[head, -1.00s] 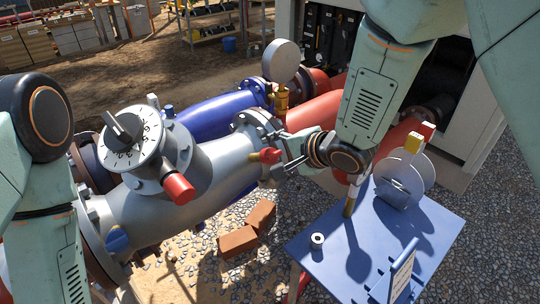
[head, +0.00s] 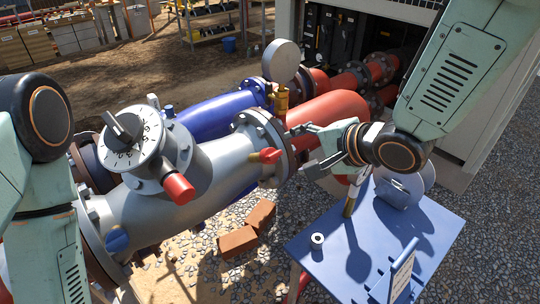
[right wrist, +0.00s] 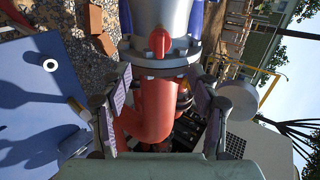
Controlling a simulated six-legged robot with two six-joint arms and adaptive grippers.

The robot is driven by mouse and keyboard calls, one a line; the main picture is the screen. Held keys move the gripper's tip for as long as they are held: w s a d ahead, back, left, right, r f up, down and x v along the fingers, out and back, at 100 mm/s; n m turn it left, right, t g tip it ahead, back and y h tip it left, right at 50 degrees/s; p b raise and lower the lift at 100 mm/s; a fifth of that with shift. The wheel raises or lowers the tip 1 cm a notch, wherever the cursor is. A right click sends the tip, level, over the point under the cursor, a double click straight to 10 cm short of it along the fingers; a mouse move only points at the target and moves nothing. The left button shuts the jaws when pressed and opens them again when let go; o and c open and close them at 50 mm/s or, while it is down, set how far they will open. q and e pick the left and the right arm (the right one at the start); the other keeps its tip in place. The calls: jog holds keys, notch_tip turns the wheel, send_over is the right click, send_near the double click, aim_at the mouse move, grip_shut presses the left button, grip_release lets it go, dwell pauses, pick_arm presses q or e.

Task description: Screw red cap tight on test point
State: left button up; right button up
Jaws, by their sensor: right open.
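The red cap (head: 271,155) sits on a brass test point (head: 255,157) on the side of the silver valve body (head: 200,170), close to its flange. In the right wrist view the red cap (right wrist: 160,42) shows at the top centre, beyond the fingertips. My right gripper (head: 308,149) is open and empty, to the right of the cap and apart from it. Its two spread fingers also show in the right wrist view (right wrist: 155,105). I cannot tell how tight the cap is. My left arm shows at the left edge, but its gripper is out of view.
A blue table (head: 385,245) stands at the lower right, with a small ring-shaped part (head: 317,240) on it. A round gauge (head: 281,61) rises behind the flange. Bricks (head: 238,242) lie below.

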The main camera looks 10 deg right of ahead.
aim_at(276, 156)
jog(key=v, duration=0.3)
jog(key=shift+s, duration=0.15)
jog(key=x, duration=1.2)
jog(key=shift+r, duration=0.1)
jog(key=shift+n, duration=0.7)
